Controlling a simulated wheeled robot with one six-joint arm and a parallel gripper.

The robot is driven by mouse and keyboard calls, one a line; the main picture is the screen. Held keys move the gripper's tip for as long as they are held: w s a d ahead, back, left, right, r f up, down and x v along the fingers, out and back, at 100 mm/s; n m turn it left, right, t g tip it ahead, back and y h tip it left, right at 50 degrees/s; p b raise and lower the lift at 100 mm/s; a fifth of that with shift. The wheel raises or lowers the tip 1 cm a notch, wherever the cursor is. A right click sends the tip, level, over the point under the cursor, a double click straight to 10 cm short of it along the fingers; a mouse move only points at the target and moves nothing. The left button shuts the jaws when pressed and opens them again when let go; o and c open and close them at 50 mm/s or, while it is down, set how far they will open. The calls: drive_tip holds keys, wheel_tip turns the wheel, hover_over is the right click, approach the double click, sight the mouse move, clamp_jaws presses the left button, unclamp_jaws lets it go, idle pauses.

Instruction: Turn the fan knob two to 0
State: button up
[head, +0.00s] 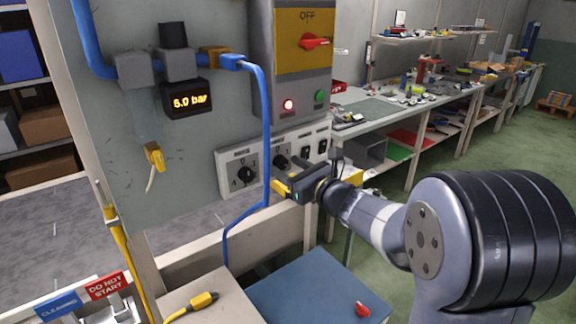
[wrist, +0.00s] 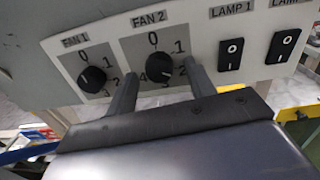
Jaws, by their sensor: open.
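The fan 2 knob (wrist: 158,67) is a black round knob on a grey dial under the label FAN 2, with 0 at the top, 1 at upper right and 4 at left. A small light mark shows on its lower right, but I cannot tell its exact setting. The knob also shows in the head view (head: 281,162). My gripper (wrist: 162,70) is open, with one finger on each side of the knob; I cannot tell whether they touch it. In the head view my gripper (head: 285,183) is in front of the switch panel, hiding part of it.
The fan 1 knob (wrist: 93,79) is close to the left, and the lamp 1 switch (wrist: 231,53) close to the right. A blue hose (head: 267,120) hangs in front of the panel. A red switch (head: 315,42) is above. A blue surface (head: 300,285) lies below.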

drive_tip(key=shift+w+a, duration=0.2)
drive_tip(key=shift+w, duration=0.05)
drive_tip(key=shift+c, duration=0.4)
drive_tip(key=c, duration=0.9)
